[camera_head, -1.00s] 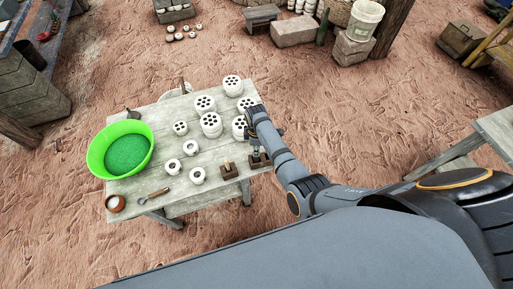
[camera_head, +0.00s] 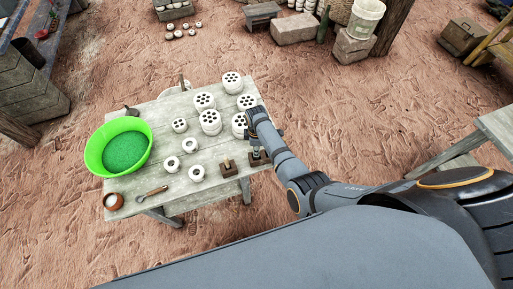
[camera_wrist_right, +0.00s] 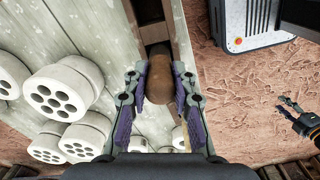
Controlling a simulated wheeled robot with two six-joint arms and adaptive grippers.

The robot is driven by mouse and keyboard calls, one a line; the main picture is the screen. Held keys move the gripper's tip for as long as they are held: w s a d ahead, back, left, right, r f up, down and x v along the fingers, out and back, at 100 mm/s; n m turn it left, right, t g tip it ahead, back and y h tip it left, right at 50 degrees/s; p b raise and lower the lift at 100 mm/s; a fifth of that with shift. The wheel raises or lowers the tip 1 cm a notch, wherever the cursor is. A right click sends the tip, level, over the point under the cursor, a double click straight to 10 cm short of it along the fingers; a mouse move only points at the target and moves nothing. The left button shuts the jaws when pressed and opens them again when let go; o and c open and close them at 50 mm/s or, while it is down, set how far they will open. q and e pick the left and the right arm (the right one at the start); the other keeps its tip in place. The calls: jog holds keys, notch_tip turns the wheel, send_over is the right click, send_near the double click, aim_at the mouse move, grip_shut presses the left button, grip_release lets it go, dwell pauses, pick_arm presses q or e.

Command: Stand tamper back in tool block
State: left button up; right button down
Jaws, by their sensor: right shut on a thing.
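My right gripper (camera_wrist_right: 159,98) is shut on the tamper (camera_wrist_right: 158,78), a rounded brown wooden piece between the two finger pads in the wrist view. A second small brown block (camera_head: 228,167) with a light upright piece stands just left. In the wrist view, what looks like my left gripper (camera_wrist_right: 290,104) shows at the right edge; its opening is unclear.
The grey plank table (camera_head: 180,207) holds several white perforated cylinders (camera_head: 210,122), white rings (camera_head: 196,173), a green basin (camera_head: 100,143), a small brown bowl (camera_head: 114,201) and a brush-like tool (camera_head: 152,192). Cylinders (camera_wrist_right: 62,92) stand close left of the gripper.

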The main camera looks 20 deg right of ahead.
jog(key=shift+f, duration=0.3)
jog(key=c, duration=1)
grip_release()
jog(key=o, duration=0.6)
jog(key=shift+c, duration=0.2)
jog(key=shift+r, duration=0.2)
notch_tip(320, 180, up, 3)
jog(key=p, duration=0.3)
jog(key=shift+r+p, duration=0.15)
jog(key=shift+p, duration=0.15)
jog(key=shift+r+p, duration=0.75)
jog(key=shift+r, duration=0.5)
